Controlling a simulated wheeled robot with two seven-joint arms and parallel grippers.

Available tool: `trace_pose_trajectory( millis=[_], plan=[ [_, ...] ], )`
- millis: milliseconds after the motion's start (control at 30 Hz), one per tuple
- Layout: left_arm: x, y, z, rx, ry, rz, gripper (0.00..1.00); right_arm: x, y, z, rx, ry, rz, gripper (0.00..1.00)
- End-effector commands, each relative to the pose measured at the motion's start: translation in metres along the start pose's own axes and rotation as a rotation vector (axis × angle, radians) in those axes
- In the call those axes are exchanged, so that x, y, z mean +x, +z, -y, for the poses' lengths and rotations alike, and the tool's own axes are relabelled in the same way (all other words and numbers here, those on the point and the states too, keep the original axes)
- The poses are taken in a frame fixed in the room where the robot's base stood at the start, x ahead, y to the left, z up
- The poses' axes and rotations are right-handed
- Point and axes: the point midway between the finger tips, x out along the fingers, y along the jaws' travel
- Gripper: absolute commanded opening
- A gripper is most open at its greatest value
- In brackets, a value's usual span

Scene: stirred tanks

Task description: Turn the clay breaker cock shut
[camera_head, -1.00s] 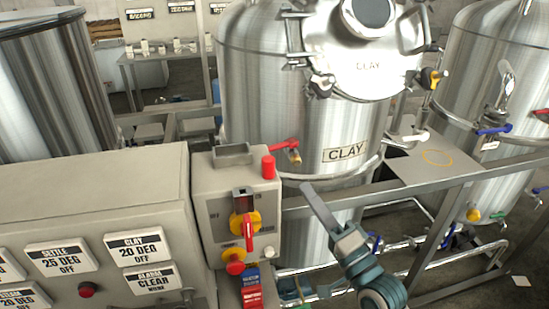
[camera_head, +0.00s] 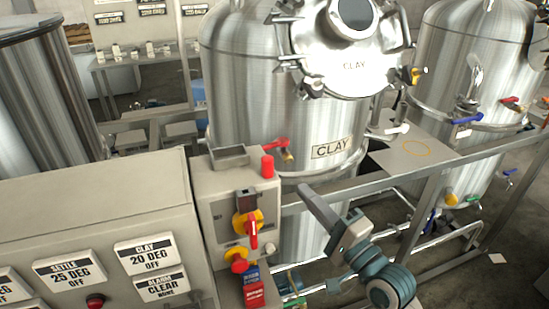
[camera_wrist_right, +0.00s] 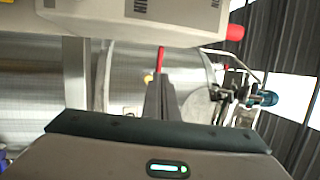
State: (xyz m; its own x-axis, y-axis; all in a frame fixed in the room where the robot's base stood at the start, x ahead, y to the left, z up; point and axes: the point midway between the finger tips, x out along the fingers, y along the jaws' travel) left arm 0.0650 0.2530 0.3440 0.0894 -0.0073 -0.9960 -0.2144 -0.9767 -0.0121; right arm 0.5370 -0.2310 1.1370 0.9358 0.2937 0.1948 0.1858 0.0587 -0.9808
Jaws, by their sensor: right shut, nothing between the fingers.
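The clay tank (camera_head: 235,90) is a steel vessel with a CLAY plate. A small cock with a red lever (camera_head: 275,144) and brass body sits on its front, left of the plate. The lever lies roughly level, pointing left. I cannot tell from any label that this is the breaker cock. My right gripper (camera_head: 304,190) is shut and empty, its fingertips just below and right of this cock in the picture, apart from it. In the right wrist view the shut fingers (camera_wrist_right: 163,82) point towards the red lever (camera_wrist_right: 161,57). My left gripper is not in view.
A grey control post (camera_head: 207,200) with a red-topped lamp and red-and-yellow switches stands close left of my right gripper. A steel rail (camera_head: 385,185) runs in front of the tank. A yellow-handled fitting (camera_head: 415,76) is at the tank's right. Another tank stands right.

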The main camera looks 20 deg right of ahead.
Motion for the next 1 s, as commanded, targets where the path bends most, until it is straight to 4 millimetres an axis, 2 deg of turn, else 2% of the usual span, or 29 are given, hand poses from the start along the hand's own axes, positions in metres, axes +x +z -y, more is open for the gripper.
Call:
trace_pose_trajectory(
  millis=[267,700,1000],
  plan=[
    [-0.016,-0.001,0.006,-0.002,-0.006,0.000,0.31,0.036,0.000,0.004,0.000,-0.001,0.000,0.00],
    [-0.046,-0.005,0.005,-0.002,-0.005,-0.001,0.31,0.110,0.000,0.004,-0.001,0.001,0.001,0.00],
    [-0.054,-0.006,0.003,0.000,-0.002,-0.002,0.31,0.132,0.000,0.001,-0.001,-0.001,0.001,0.00]
  ],
)
